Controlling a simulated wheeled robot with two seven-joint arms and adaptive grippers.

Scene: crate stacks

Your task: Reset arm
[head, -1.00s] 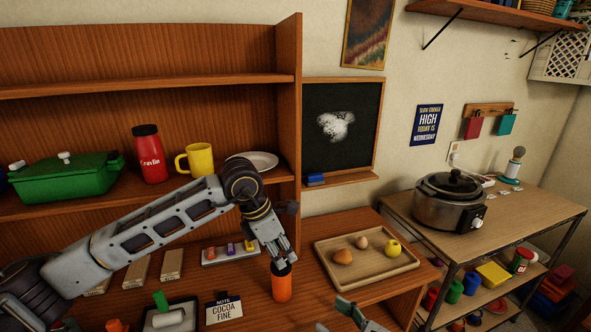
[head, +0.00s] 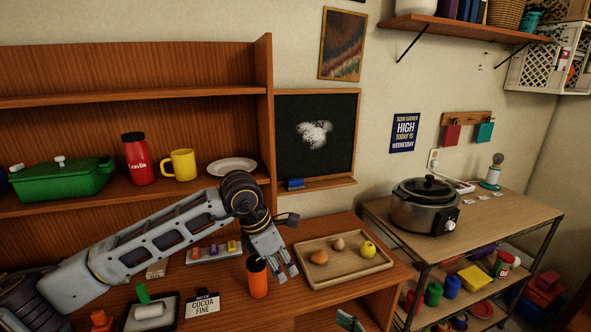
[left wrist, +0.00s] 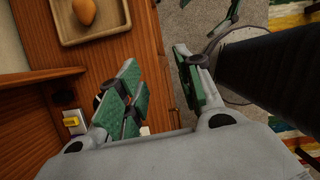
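My left gripper (head: 285,268) hangs over the wooden desk, just right of an orange bottle with a dark lid (head: 258,280). The bottle stands upright, apart from the fingers as far as I can tell. In the left wrist view my left gripper (left wrist: 160,95) has its green-padded fingers spread, with nothing held between them. My right gripper (head: 350,321) shows only a fingertip at the bottom edge of the head view. In the left wrist view, its green-padded fingers (left wrist: 212,10) appear apart and empty at the top.
A wooden tray (head: 325,277) with several egg- or fruit-like items lies right of my left gripper. A cocoa note card (head: 203,305) and a dark tray (head: 150,325) are to the left. A shelf (head: 215,185) rises behind; a slow cooker (head: 425,208) stands on a cart at right.

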